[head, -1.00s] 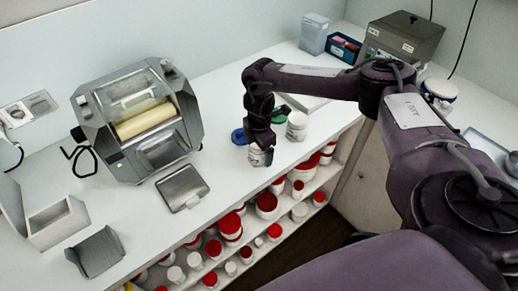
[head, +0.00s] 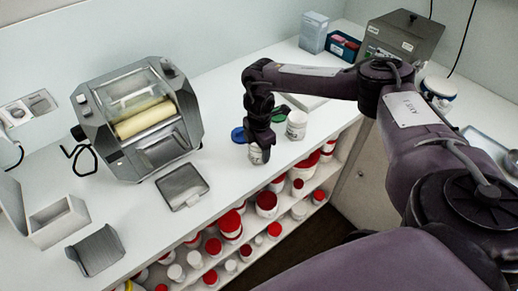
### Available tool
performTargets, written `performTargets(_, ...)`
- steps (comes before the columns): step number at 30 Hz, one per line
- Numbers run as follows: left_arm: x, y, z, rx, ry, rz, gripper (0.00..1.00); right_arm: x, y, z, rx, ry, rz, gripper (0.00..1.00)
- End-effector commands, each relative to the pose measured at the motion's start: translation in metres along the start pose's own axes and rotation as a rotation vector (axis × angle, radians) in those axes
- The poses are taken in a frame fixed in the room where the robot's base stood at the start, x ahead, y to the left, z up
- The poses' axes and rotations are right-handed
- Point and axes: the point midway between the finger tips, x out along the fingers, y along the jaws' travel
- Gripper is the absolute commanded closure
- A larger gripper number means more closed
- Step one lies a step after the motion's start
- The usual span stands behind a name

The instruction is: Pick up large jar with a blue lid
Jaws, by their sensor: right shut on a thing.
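My right gripper (head: 258,146) is over the counter near its front edge, pointing down. It is shut on a small whitish jar (head: 256,156), mostly hidden by the fingers; whether the jar touches the counter I cannot tell. A blue round lid (head: 238,135) lies flat on the counter just left of the gripper. A white jar (head: 297,125) stands upright to the right of the gripper. A white round item with blue on it (head: 439,88), perhaps a jar with a blue lid, is at the back right, partly behind my right arm. My left gripper is out of view.
A grey roller mill (head: 140,122) stands at left on the white counter, with a flat metal tray (head: 182,187) before it. Shelves below hold several red-lidded jars (head: 266,200). A grey box machine (head: 404,38) and a blue bin (head: 343,45) stand at the back.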

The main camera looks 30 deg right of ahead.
Motion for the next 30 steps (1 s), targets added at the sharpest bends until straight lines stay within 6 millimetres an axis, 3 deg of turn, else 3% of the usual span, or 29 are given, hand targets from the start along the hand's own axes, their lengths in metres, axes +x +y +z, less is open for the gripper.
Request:
performTargets(5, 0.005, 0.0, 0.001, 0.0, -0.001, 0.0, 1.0, -0.015, 0.001, 0.0, 0.001, 0.001, 0.004, 0.6)
performTargets(11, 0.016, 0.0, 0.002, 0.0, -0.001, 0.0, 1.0, -0.051, 0.002, 0.0, 0.0, 0.002, 0.008, 0.6)
performTargets(21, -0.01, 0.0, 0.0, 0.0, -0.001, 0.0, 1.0, -0.144, 0.002, 0.0, -0.003, -0.002, 0.008, 0.6)
performTargets(30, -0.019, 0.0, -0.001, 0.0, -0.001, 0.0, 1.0, -0.189, 0.001, 0.0, -0.002, -0.001, 0.004, 0.6)
